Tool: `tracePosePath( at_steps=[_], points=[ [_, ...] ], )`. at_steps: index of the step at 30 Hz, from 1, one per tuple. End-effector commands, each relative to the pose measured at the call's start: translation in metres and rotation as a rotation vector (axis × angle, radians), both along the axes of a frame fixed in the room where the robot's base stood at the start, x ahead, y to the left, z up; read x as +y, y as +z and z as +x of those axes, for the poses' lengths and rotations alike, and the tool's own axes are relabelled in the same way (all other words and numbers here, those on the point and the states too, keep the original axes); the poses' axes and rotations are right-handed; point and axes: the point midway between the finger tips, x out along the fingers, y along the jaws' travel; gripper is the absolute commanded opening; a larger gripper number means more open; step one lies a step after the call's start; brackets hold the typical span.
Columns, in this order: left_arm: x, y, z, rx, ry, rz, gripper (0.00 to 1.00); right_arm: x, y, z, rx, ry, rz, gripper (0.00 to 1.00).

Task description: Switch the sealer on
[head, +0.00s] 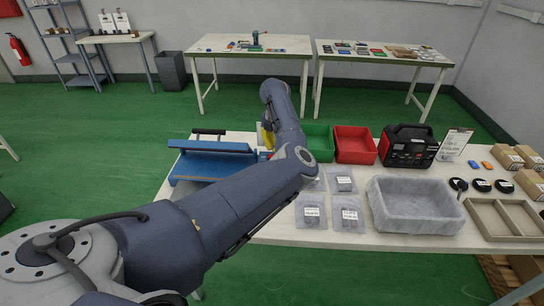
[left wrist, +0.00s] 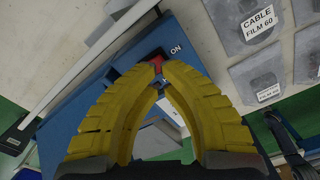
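The sealer (head: 208,167) is a blue bench device with a long bar, on the left part of the table. Its blue body also fills the middle of the left wrist view (left wrist: 72,117). A red switch (left wrist: 157,61) sits at its end beside a white "ON" label (left wrist: 176,48). My left gripper (left wrist: 158,74) has yellow fingers that arch together, tips closed right at the switch and partly covering it. Whether the tips touch it, and the switch's position, I cannot tell. In the head view my arm mostly hides this gripper (head: 267,138). My right gripper is out of view.
Bagged parts (head: 311,214) lie right of the arm, near a grey tray (head: 416,222). Green (head: 318,142) and red (head: 355,145) bins and a black-red power unit (head: 408,146) stand behind. A divided wooden tray (head: 505,219) is at the right.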

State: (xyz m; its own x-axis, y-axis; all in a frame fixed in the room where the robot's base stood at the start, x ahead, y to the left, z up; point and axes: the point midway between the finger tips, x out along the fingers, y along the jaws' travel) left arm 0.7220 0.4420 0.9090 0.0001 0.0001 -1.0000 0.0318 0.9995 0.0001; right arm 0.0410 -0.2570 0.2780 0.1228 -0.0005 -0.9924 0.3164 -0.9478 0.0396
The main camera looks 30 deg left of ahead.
Motion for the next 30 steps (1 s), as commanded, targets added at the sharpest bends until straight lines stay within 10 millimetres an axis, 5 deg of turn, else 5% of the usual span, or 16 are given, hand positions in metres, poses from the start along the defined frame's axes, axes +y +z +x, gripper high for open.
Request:
tracePosePath(
  at_steps=[30],
  points=[
    [0.000, -0.012, 0.000, 0.001, -0.001, 0.000, 0.00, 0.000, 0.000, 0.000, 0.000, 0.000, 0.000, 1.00]
  ],
)
